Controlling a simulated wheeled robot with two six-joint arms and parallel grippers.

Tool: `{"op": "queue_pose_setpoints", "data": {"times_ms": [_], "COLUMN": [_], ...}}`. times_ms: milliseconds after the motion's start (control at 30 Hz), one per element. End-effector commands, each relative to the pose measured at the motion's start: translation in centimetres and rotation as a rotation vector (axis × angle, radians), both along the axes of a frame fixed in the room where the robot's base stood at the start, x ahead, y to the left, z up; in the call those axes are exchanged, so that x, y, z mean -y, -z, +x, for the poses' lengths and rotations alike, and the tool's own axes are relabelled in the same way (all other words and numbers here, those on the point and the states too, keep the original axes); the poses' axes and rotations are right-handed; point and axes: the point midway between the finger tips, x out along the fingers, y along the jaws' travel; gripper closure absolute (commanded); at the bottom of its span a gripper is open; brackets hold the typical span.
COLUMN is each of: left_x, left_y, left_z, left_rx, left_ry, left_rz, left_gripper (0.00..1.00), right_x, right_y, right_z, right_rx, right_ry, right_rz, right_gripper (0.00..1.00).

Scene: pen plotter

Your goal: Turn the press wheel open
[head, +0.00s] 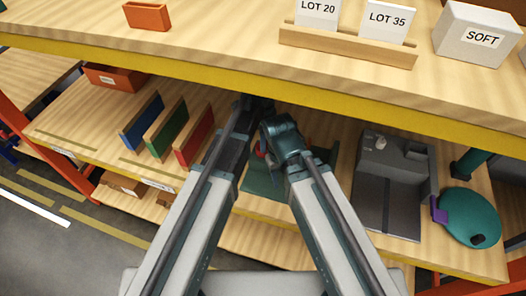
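A round teal disc (470,214) with a small dark knob near its lower edge is at the right of the lower shelf. It looks like the press wheel, but I cannot be sure. A purple piece (438,210) is at its left edge. A grey machine body (393,180) stands left of the disc. Both my arms reach into the middle of the lower shelf, left of the machine and apart from the disc. My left arm's end is dark and partly under the upper shelf edge. My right wrist hides what is behind it. The fingers of both grippers cannot be made out.
The yellow-edged upper shelf (330,98) overhangs the lower one. Blue (141,121), green (166,128) and red (194,136) panels stand left of my arms. An orange bin (114,78) is behind them. A green flat piece (262,184) lies between my arms.

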Motion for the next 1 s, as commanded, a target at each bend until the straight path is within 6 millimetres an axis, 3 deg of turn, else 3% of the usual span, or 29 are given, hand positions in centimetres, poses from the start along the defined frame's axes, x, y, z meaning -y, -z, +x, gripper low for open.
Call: {"op": "queue_pose_setpoints", "data": {"times_ms": [33, 300, 700, 1000], "left_x": [0.0, 0.0, 0.0, 0.0], "left_y": [1.5, 4.5, 4.8, 4.8], "left_z": [0.0, 0.0, 0.0, 0.0], "left_rx": [0.0, 0.0, 0.0, 0.0], "left_ry": [0.0, 0.0, 0.0, 0.0], "left_rz": [0.0, 0.0, 0.0, 0.0], "left_gripper": [0.04, 0.04, 0.06, 0.6], "right_x": [0.0, 0.0, 0.0, 0.0], "right_y": [1.5, 4.5, 4.8, 4.8], "right_z": [0.0, 0.0, 0.0, 0.0], "right_rx": [0.0, 0.0, 0.0, 0.0], "right_ry": [0.0, 0.0, 0.0, 0.0], "right_rz": [0.0, 0.0, 0.0, 0.0], "right_gripper": [0.5, 0.5, 0.5, 0.5]}}
